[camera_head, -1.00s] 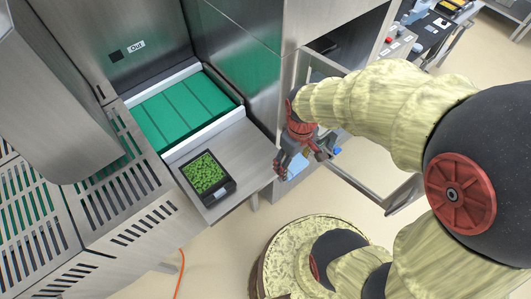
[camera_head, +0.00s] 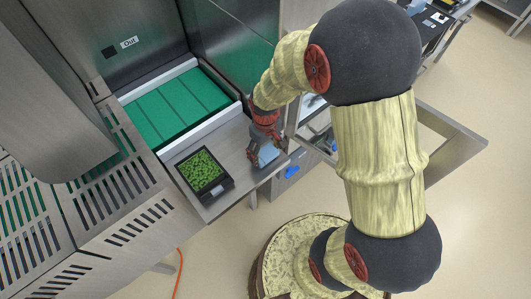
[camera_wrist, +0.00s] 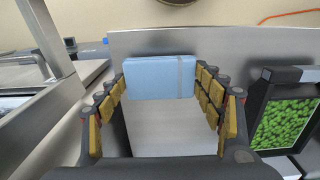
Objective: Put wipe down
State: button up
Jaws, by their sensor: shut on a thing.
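The wipe (camera_wrist: 158,80) is a folded light blue block with a darker stripe near one end. It spans the space between the two fingers of my gripper (camera_wrist: 160,88) in the wrist view, and the fingers close on its ends. In the head view my gripper (camera_head: 266,148) hangs over the right part of the steel outfeed shelf (camera_head: 232,152), with the blue-grey wipe (camera_head: 266,156) at its fingertips. I cannot tell whether the wipe touches the shelf.
A black tray of green contents (camera_head: 204,172) sits on the shelf left of my gripper; it also shows in the wrist view (camera_wrist: 285,125). Behind it is the green conveyor (camera_head: 178,108). A blue object (camera_head: 292,172) is right of the shelf. Bare shelf lies between tray and gripper.

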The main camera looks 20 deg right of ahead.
jog(key=shift+f, duration=0.4)
jog(key=shift+f, duration=0.15)
jog(key=o, duration=1.1)
jog(key=shift+o, duration=0.2)
